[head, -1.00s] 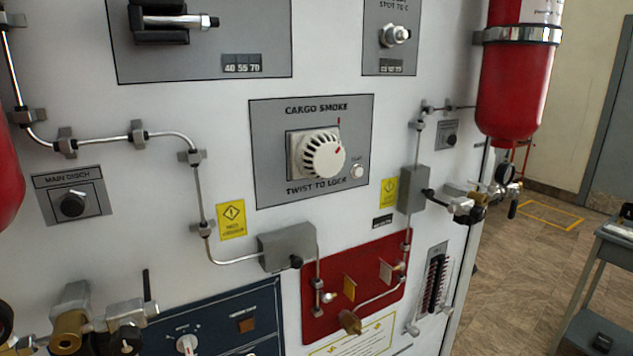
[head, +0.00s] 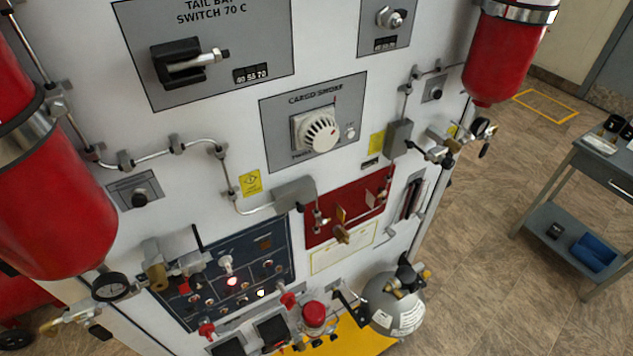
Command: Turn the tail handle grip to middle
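I cannot tell for certain which part is the tail handle grip. A grey plate at the top left, lettered "TAIL BA… SWITCH 70 C", carries a black block (head: 176,66) with a metal rod pointing right. Lower down, a red panel (head: 322,217) carries small brass levers and a brass fitting (head: 341,235). Two small red grips show at the bottom of the trainer, a left one (head: 207,329) and a right one (head: 289,299). No fine marking on them is readable. Neither of my grippers is in view.
Red cylinders hang at the left (head: 45,190) and upper right (head: 508,60). A silver bottle (head: 393,305) stands at the lower front. A "CARGO SMOKE" dial (head: 320,132) is mid-panel. A grey cart (head: 600,165) stands right; floor between is clear.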

